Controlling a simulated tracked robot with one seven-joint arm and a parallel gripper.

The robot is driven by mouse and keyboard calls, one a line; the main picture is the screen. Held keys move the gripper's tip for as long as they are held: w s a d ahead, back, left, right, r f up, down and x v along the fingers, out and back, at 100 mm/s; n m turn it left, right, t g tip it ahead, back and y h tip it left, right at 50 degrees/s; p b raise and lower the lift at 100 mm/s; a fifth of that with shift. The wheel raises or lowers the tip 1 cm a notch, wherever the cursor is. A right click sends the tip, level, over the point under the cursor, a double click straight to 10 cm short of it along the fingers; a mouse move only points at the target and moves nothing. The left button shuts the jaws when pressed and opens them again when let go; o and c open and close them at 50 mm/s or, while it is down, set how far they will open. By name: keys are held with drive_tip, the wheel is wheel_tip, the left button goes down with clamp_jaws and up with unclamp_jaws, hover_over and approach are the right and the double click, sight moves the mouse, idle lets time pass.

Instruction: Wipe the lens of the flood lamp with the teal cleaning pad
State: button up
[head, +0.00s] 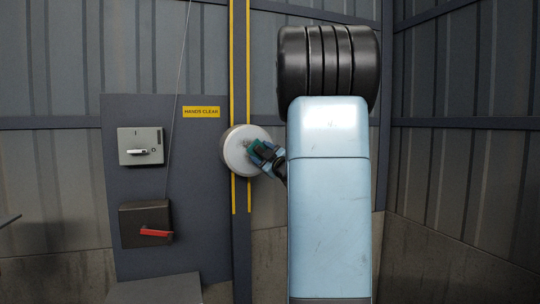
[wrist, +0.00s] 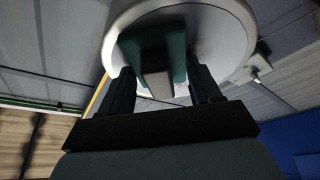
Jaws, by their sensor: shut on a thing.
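The flood lamp (head: 238,158) is a round, pale disc-faced lamp on the dark post between yellow strips in the head view. In the wrist view its rim and face (wrist: 228,38) fill the upper middle. My gripper (head: 264,154) is in front of the right part of the lamp face. In the wrist view my gripper (wrist: 160,88) is shut on the teal cleaning pad (wrist: 178,48), held by a grey block between the two dark fingers. The pad (head: 253,147) is at the lens and looks to be against it; exact contact is hard to tell.
Left of the lamp, a dark panel (head: 190,195) bears a grey switch box (head: 141,146), a dark box with a red handle (head: 146,224) and a yellow HANDS CLEAR sign (head: 201,112). A thin cable hangs above the panel. Corrugated walls stand behind and at right.

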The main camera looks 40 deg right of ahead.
sight(232, 146)
drive_tip(key=shift+w+a, duration=0.4)
drive_tip(key=shift+a, duration=1)
drive_tip(key=shift+w+a, duration=0.45)
drive_tip(key=shift+a, duration=0.95)
drive_tip(key=shift+w+a, duration=0.4)
drive_tip(key=shift+a, duration=1)
drive_tip(key=shift+r, duration=0.75)
drive_tip(key=shift+s+d, duration=0.5)
drive_tip(key=shift+d, duration=1.2)
drive_tip(key=shift+s+d, duration=0.45)
drive_tip(key=shift+d, duration=1.3)
drive_tip(key=shift+s+d, duration=0.5)
drive_tip(key=shift+d, duration=1.2)
drive_tip(key=s+a, duration=0.1)
drive_tip(key=s, duration=0.4)
drive_tip(key=shift+s+a, duration=0.35)
drive_tip(key=shift+s, duration=0.05)
drive_tip(key=shift+s, duration=0.1)
drive_tip(key=s, duration=0.2)
drive_tip(key=shift+s+a, duration=0.35)
drive_tip(key=shift+a, duration=0.05)
